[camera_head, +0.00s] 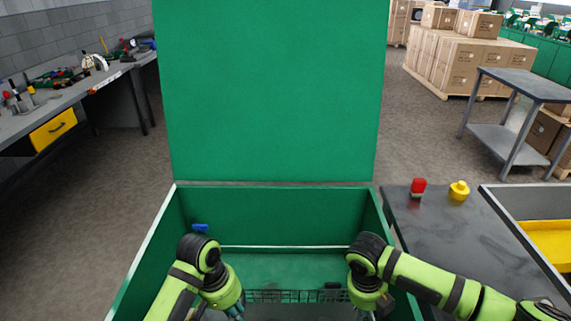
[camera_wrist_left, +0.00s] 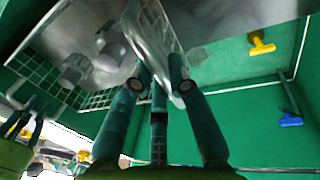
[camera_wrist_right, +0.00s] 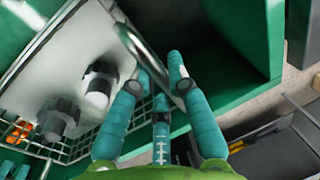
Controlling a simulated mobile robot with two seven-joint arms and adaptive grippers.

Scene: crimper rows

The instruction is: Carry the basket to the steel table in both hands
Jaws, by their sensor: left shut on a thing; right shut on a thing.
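The basket's dark wire mesh (camera_head: 290,296) shows low inside a deep green chest, between my two grippers; most of it is below the picture. In the left wrist view its mesh (camera_wrist_left: 100,98) borders a grey surface, and in the right wrist view its mesh (camera_wrist_right: 45,150) lies at lower left. My left gripper (camera_head: 237,313) is shut on a pale metal handle (camera_wrist_left: 150,30). My right gripper (camera_head: 368,313) is shut on a steel handle loop (camera_wrist_right: 128,38). Both handles appear to be the basket's. A grey two-level table (camera_head: 525,84), apparently the steel table, stands at the back right.
The green chest's front-to-back walls (camera_head: 150,255) surround both hands; its lid (camera_head: 268,90) stands open behind. A dark table (camera_head: 430,225) with a red button and a yellow object adjoins on the right. A workbench (camera_head: 60,105) is at left. Stacked cartons (camera_head: 455,60) stand behind.

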